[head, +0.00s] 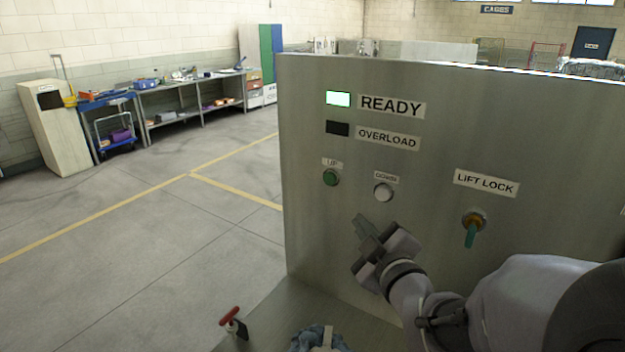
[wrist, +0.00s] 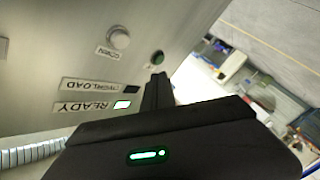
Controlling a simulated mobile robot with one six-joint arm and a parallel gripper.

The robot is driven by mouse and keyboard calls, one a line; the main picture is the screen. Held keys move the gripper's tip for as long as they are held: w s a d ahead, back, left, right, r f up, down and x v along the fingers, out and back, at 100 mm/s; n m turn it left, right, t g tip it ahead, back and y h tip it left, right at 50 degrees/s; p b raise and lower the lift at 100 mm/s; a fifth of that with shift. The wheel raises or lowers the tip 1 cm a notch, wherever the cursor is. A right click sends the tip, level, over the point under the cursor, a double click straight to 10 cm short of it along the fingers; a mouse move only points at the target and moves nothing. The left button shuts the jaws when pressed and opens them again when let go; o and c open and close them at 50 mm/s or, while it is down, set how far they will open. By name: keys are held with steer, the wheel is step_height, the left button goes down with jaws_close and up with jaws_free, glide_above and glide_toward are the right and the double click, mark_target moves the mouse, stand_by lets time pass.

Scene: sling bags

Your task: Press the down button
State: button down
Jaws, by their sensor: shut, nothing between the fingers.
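The down button (head: 383,192) is a round white button under a "DOWN" label on the metal panel (head: 420,230). In the wrist view the down button (wrist: 120,37) is left of the fingertips. My gripper (head: 362,224) is shut and empty, in front of the panel, just below and left of the down button in the head view. In the wrist view my gripper's fingertips (wrist: 158,78) appear just below the green up button (wrist: 157,57). The fingers look apart from the down button; the exact gap to the panel is unclear.
The green up button (head: 331,177) is left of the down button. The "READY" light (head: 338,98) is lit and the overload light (head: 337,128) is dark. A lift lock switch (head: 472,224) is at right. A red-handled part (head: 231,318) stands below. Open floor lies left.

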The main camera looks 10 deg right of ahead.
mark_target(383, 193)
steer(key=w+d+p, duration=0.2)
steer(key=w+d, duration=0.4)
steer(key=shift+w, duration=0.2)
steer(key=shift+d, duration=0.15)
stand_by(1.9)
steer(key=shift+w+d+b, duration=0.25)
steer(key=shift+w+b, duration=0.05)
steer(key=shift+b, duration=0.05)
